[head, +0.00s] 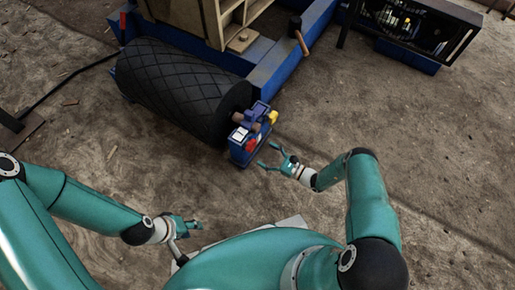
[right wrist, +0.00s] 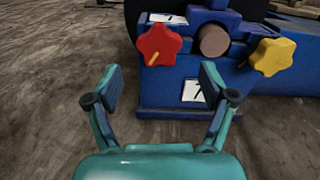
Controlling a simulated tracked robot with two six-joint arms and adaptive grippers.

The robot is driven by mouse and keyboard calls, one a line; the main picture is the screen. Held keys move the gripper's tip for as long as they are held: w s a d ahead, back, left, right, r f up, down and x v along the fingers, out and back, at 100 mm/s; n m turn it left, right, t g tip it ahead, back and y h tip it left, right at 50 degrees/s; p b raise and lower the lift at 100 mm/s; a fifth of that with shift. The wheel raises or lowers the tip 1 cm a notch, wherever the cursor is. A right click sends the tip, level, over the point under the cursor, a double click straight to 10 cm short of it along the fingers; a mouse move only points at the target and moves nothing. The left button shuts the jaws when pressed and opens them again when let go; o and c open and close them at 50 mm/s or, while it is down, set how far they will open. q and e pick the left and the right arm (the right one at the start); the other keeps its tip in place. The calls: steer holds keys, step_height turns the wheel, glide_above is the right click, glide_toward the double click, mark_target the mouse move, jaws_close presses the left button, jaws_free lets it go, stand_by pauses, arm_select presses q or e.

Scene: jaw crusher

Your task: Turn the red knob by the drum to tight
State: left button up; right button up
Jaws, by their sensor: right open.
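The red star-shaped knob (right wrist: 159,45) sits on the front of a blue block (right wrist: 165,92) in the right wrist view, with a yellow pointer mark on it. In the head view the red knob (head: 239,134) shows small on the block at the end of the black drum (head: 185,92). My right gripper (right wrist: 160,88) is open and empty, its fingers pointing at the block below the knob, apart from it. In the head view the right gripper (head: 268,156) is just right of the block. My left gripper (head: 196,226) hangs low, away from the knob; its jaw state is unclear.
A yellow star-shaped knob (right wrist: 272,56) is right of the red one, with a round brown shaft end (right wrist: 214,40) between them. A white label (right wrist: 194,91) is below.

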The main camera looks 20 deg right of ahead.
steer(key=v, duration=0.5)
stand_by(0.4)
